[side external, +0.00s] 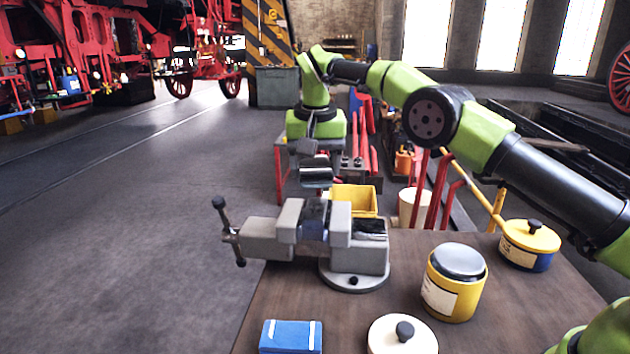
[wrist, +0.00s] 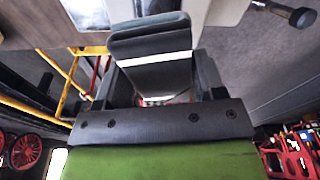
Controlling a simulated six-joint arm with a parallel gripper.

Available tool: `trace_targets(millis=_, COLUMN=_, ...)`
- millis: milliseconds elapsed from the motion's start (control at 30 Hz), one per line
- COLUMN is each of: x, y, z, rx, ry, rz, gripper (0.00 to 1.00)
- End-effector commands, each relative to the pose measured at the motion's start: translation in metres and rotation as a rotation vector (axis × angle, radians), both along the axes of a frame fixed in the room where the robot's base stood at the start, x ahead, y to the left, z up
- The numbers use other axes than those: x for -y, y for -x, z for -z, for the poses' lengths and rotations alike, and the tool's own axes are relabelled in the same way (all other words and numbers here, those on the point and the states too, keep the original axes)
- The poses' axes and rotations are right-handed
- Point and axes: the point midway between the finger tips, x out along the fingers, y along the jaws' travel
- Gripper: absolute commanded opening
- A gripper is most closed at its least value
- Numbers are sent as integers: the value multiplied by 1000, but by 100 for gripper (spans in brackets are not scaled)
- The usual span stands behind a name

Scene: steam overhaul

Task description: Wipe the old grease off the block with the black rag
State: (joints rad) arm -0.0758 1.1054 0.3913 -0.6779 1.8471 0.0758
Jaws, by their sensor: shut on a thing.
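My gripper (side external: 315,168) points down above the bench vise and is shut on a folded dark rag. The rag (wrist: 150,42) shows between the fingers in the wrist view, and its lower end (side external: 317,180) shows in the side view. A grey metal block (side external: 313,218) stands between the jaws of the grey vise (side external: 372,258). The rag hangs above the block, with a small gap between them in the side view. Grease on the block cannot be made out. The block is not clear in the wrist view, where pale vise parts (wrist: 60,18) fill the top.
On the brown bench (side external: 490,315) stand a yellow jar (side external: 455,290), a cream lidded tin (side external: 402,338), a yellow and blue lidded tin (side external: 529,245) and a blue box (side external: 290,337). A yellow bin (side external: 355,199) is behind the vise. The floor left of the bench is clear.

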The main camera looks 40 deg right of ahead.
Motion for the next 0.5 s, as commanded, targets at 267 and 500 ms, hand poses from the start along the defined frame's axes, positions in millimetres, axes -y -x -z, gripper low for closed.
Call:
trace_targets(millis=267, x=2, y=-1, z=8, rx=-2, ry=1, rz=24, gripper=44)
trace_targets(millis=500, x=6, y=-6, z=33, rx=-3, ry=0, rz=108, gripper=44)
